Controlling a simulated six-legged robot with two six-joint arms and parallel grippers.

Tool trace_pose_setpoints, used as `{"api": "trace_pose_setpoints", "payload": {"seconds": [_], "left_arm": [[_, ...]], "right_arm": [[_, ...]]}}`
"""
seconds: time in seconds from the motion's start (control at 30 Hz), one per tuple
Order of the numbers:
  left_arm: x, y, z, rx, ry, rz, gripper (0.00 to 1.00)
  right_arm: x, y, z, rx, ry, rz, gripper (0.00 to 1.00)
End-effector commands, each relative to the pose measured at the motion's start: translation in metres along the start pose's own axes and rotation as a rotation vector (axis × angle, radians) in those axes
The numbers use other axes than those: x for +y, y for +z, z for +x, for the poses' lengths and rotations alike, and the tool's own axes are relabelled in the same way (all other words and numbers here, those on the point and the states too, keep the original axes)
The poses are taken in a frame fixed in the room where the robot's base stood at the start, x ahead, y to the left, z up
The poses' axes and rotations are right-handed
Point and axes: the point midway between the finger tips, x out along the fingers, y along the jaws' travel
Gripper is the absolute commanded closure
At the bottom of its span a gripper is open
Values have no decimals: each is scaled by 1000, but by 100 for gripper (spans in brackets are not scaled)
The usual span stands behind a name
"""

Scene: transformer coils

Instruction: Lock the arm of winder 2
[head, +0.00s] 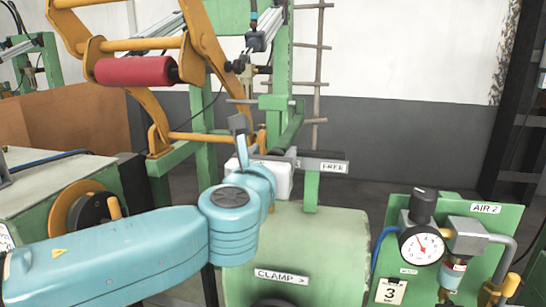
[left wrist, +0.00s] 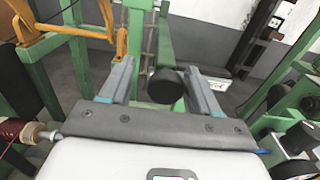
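The winder's yellow arm (head: 195,60) stands raised at the upper left of the head view, with a red roller (head: 133,71) across it. A grey plate with a FREE label (head: 333,167) sits on a green post above the green housing marked CLAMP (head: 300,245). My left gripper (head: 262,145) is just left of this plate. In the left wrist view its two fingers (left wrist: 158,70) are spread, with a black round knob (left wrist: 164,87) showing between them. Contact with the knob cannot be seen. The knob is hidden in the head view. My right gripper is not in view.
A green panel marked AIR 2 (head: 485,209) with a pressure gauge (head: 422,247) stands at the right. A green machine with an orange-rimmed wheel (head: 68,208) stands at the left. The floor between plate and panel looks clear.

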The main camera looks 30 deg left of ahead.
Motion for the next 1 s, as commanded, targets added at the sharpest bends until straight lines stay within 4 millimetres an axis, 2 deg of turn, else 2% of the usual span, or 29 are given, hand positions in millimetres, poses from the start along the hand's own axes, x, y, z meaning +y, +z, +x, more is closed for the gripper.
{"api": "trace_pose_setpoints", "payload": {"seconds": [0.17, 0.27, 0.5, 0.7, 0.83, 1.0], "left_arm": [[-1, 0, -10, -1, -4, -2, 38], [-1, -1, -28, -2, -5, -3, 38], [-1, 0, -93, -4, -9, -5, 38], [0, 0, -138, -2, -7, -4, 38], [1, 0, -154, -2, -4, -3, 38], [2, 0, -163, 0, -1, -2, 38]], "right_arm": [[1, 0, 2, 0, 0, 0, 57], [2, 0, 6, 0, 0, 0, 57], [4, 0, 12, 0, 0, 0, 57], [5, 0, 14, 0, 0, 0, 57], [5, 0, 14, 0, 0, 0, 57], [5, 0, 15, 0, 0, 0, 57]]}}
